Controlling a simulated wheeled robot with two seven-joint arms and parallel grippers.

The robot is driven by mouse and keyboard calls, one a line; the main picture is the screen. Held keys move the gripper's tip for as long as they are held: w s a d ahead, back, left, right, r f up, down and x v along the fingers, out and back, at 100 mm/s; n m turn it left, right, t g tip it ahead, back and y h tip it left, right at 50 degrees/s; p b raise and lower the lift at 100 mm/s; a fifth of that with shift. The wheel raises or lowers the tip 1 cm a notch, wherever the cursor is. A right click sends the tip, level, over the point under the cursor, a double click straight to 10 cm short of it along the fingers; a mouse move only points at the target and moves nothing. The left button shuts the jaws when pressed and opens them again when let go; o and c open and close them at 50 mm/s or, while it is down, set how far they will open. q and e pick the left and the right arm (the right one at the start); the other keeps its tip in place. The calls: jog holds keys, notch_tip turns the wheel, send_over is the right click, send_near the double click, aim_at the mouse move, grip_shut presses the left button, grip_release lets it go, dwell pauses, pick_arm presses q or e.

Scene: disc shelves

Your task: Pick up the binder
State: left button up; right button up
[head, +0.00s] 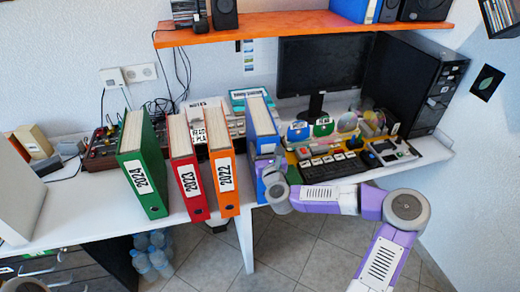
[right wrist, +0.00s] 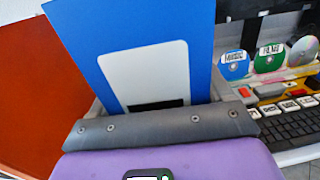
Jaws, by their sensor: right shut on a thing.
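A blue binder (head: 262,118) stands upright at the right end of a row of binders near the front edge of the white desk (head: 90,222). My right gripper (head: 268,168) reaches it from the front right and is shut on it. In the right wrist view the blue binder (right wrist: 90,45) with its white label (right wrist: 147,75) rises from between the jaws (right wrist: 160,112). I cannot tell whether its bottom touches the desk. My left gripper is not in view.
Green (head: 142,165), red (head: 187,165) and orange (head: 222,170) binders stand to the left, the orange one close by. A keyboard (head: 328,167), discs (head: 322,127) and a computer tower (head: 420,85) are to the right. An orange shelf (head: 300,25) hangs above the monitor (head: 322,65).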

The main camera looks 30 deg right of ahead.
grip_shut()
jog(key=shift+r, duration=0.15)
jog(key=shift+r, duration=0.1)
